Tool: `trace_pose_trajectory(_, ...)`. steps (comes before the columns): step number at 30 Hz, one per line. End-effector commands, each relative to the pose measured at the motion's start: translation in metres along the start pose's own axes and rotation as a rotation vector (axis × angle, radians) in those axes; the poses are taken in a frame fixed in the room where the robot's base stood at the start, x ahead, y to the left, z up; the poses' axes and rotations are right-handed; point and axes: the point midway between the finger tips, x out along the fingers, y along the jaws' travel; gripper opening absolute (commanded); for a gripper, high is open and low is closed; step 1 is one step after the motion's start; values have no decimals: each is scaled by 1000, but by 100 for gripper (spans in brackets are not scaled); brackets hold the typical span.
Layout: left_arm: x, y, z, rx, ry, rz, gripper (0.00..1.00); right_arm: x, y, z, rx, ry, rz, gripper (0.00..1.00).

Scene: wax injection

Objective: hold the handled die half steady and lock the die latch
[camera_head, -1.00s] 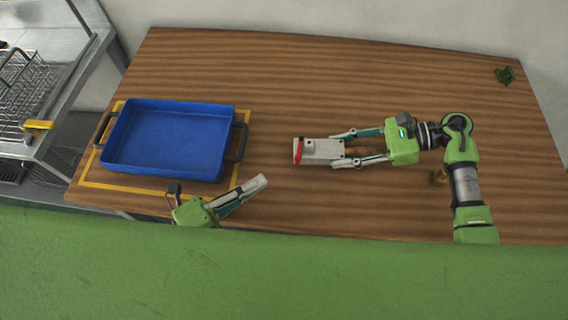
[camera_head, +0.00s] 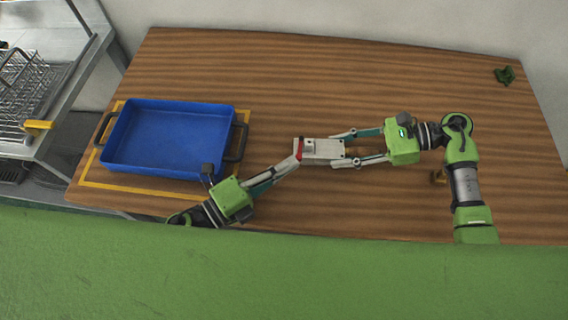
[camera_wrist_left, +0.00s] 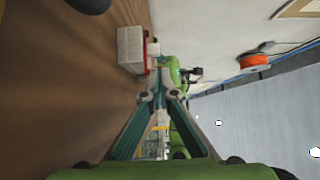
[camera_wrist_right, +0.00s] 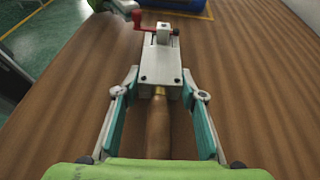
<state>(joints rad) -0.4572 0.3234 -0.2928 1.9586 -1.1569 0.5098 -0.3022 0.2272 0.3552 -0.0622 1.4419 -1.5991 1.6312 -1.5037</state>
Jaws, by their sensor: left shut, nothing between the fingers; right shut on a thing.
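The light grey die (camera_head: 322,149) lies on the wooden table in the head view, with its red latch (camera_head: 300,150) at its left end. In the right wrist view the die (camera_wrist_right: 161,62) has a wooden handle (camera_wrist_right: 158,128) towards me, and the red latch (camera_wrist_right: 141,22) is at its far end. My right gripper (camera_head: 345,150) is shut on the handled die, its fingers along both sides. My left gripper (camera_head: 297,160) is shut and empty, its fingertips at the latch end; I cannot tell whether they touch the latch. The die also shows in the left wrist view (camera_wrist_left: 131,50).
A blue tray (camera_head: 113,158) with black handles stands on a yellow-outlined area at the left. A small brass-coloured thing (camera_head: 438,178) is near my right arm. A dark green object (camera_head: 505,75) lies at the far right corner. The table's back middle is clear.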

Motion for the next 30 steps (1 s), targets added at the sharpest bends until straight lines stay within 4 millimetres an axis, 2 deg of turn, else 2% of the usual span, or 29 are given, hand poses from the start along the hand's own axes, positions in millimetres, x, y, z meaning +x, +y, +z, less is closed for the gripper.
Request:
trace_pose_trajectory(5, 12, 0, -9, 2, 1, 0, 0, 1, 1, 1, -2, -2, 3, 0)
trace_pose_trajectory(20, 10, 0, -12, -2, 6, -2, 0, 4, 4, 3, -2, -9, 13, 0)
trace_pose_trajectory(25, -10, 1, -15, -4, 2, 2, 0, 4, 3, 2, -1, -8, 11, 0)
trace_pose_trajectory(30, -48, 2, -18, -3, -3, 7, 0, 2, 2, 1, -1, -4, 6, 0)
